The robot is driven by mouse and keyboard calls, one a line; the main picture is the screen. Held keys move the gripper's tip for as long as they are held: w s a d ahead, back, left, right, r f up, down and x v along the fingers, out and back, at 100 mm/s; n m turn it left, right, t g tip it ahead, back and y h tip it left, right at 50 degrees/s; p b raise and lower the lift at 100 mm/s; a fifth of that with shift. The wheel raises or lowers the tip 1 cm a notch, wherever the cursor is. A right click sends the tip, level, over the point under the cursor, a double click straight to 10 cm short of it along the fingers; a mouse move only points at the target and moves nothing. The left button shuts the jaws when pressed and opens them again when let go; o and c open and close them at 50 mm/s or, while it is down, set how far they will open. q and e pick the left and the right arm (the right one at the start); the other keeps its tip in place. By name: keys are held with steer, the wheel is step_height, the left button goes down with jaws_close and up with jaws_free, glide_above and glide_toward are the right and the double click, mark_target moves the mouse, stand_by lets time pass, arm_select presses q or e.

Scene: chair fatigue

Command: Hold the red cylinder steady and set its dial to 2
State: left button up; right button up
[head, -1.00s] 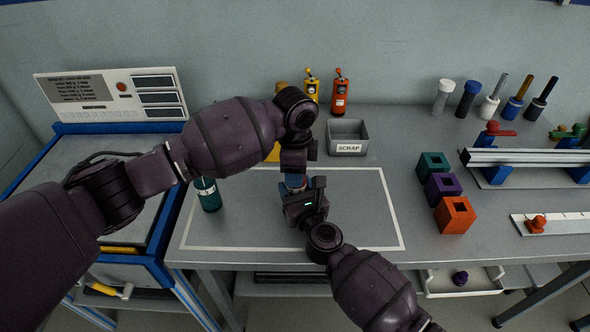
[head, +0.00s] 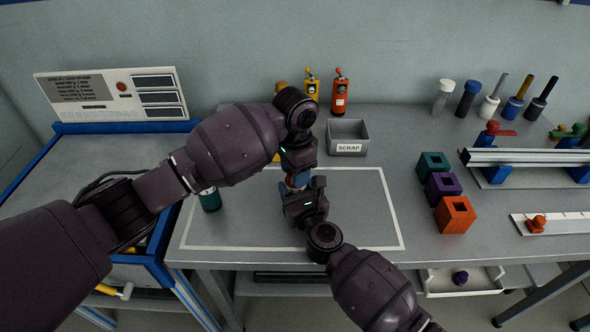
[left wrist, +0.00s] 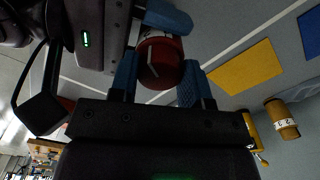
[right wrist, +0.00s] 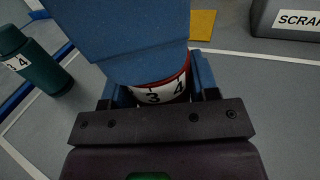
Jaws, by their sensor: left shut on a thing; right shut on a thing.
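The red cylinder (left wrist: 160,62) stands between my two grippers over the white-outlined area of the bench. Its red round top with a white line shows in the left wrist view. In the right wrist view its white number band (right wrist: 160,96) shows 3 and 4. My left gripper (head: 296,177) comes from above and is shut on the upper part, the dial end. My right gripper (head: 297,189) comes from the front and is shut on the cylinder lower down. In the head view the grippers hide most of it. Which number the mark meets is unclear.
A teal cylinder (head: 210,199) stands close on the left. A grey SCRAP bin (head: 347,137) stands behind right. Teal, purple and orange blocks (head: 456,214) stand right. The outlined area's right part is clear.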

arm_select(q)
steer(key=shift+n, duration=0.5)
steer(key=o, duration=0.9)
step_height(320, 180, up, 12)
steer(key=shift+r, duration=0.1)
stand_by(0.4)
arm_select(e)
steer(key=o, duration=1.2)
steer(key=shift+s, duration=0.1)
